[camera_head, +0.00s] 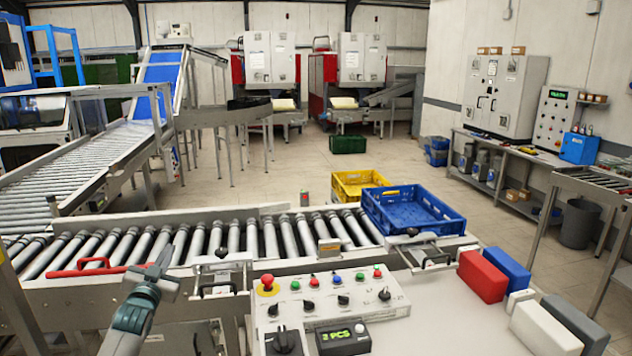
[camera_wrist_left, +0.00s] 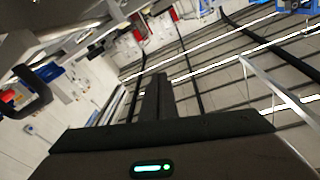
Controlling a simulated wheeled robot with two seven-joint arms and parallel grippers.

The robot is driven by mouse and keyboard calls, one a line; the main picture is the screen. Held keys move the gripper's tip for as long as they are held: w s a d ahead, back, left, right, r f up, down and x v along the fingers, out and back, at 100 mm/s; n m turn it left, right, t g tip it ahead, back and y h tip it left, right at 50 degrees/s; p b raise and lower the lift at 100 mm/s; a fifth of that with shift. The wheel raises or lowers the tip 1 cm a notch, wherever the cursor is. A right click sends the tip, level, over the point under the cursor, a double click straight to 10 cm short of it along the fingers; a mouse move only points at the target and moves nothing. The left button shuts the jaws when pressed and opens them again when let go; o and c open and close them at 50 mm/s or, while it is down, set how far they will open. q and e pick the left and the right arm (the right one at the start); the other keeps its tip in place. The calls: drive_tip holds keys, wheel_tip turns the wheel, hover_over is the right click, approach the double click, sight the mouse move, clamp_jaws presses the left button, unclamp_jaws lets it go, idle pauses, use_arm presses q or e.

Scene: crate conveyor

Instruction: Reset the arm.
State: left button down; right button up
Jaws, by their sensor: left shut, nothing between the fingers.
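My left gripper (camera_head: 163,262) shows at the lower left of the head view, held above the near side of the roller conveyor (camera_head: 232,234). Its fingers are together and nothing is between them. In the left wrist view the closed fingers (camera_wrist_left: 156,88) point away, with no object at their tips. A red handle (camera_head: 88,268) lies just left of the gripper, apart from it as far as I can tell. My right gripper is not in view.
A blue crate (camera_head: 440,229) sits at the conveyor's right end, with a yellow crate (camera_head: 345,190) behind it. A control panel (camera_head: 300,303) stands right of the gripper. Red, blue and white blocks (camera_head: 484,277) lie on the right counter (camera_head: 440,320).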

use_arm(q)
drive_tip(key=s+d+f+g, duration=0.15)
drive_tip(key=s+f, duration=0.45)
drive_tip(key=f, duration=0.8)
drive_tip(key=s+d+f+g, duration=0.1)
drive_tip(key=s+f+g, duration=0.3)
drive_tip(key=f, duration=1)
drive_tip(key=s+d+f+g, duration=0.2)
drive_tip(key=s+f, duration=0.5)
drive_tip(key=f, duration=0.8)
drive_tip(key=s+d+f+g+b, duration=0.1)
drive_tip(key=s+d+f+g, duration=0.25)
drive_tip(key=s+f, duration=1.6)
drive_tip(key=s+d+f+g, duration=0.2)
drive_tip(key=s+f, duration=0.2)
drive_tip(key=s, duration=1)
drive_tip(key=s+d+f+g+h, duration=0.1)
drive_tip(key=s+f, duration=0.4)
drive_tip(key=s, duration=1)
drive_tip(key=s+d+f+g, duration=0.3)
drive_tip(key=s+f+g, duration=0.1)
drive_tip(key=s, duration=1.1)
drive_tip(key=shift+d+f+n+b, duration=0.35)
drive_tip(key=shift+d+f+n, duration=0.05)
drive_tip(key=shift+f, duration=0.2)
